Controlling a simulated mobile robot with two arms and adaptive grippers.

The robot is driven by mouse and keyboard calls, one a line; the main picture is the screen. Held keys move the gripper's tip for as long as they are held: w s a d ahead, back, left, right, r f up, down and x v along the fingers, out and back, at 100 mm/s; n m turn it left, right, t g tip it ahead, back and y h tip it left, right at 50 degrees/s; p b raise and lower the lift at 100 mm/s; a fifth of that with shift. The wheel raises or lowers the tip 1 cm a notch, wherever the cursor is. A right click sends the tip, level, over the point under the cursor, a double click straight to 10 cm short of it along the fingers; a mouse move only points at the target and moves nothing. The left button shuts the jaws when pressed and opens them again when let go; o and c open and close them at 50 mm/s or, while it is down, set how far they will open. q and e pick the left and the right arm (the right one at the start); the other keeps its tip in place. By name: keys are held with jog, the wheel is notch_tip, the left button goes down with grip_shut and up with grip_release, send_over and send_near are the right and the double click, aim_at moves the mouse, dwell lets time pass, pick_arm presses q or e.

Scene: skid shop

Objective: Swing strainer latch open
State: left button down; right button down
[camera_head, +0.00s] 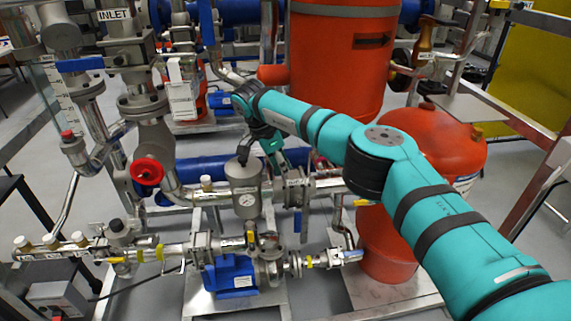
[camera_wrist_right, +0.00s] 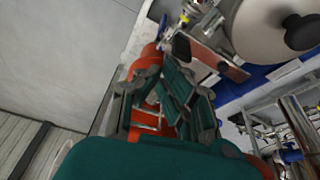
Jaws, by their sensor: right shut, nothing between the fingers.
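A flat metal piece with dark ends (camera_wrist_right: 212,60) lies beside the lid and may be the latch. My right gripper (camera_head: 268,150) is just above and to the right of the strainer. In the wrist view its fingers (camera_wrist_right: 178,98) are shut and empty, apart from the lid. My left gripper is not in view.
A red handwheel (camera_head: 147,171) is left of the strainer. A blue pump motor (camera_head: 232,275) sits below it. Pipes crowd both sides.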

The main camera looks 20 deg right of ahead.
jog(key=shift+a, duration=0.25)
jog(key=shift+s+a, duration=0.1)
jog(key=shift+a, duration=0.05)
dwell(0.4)
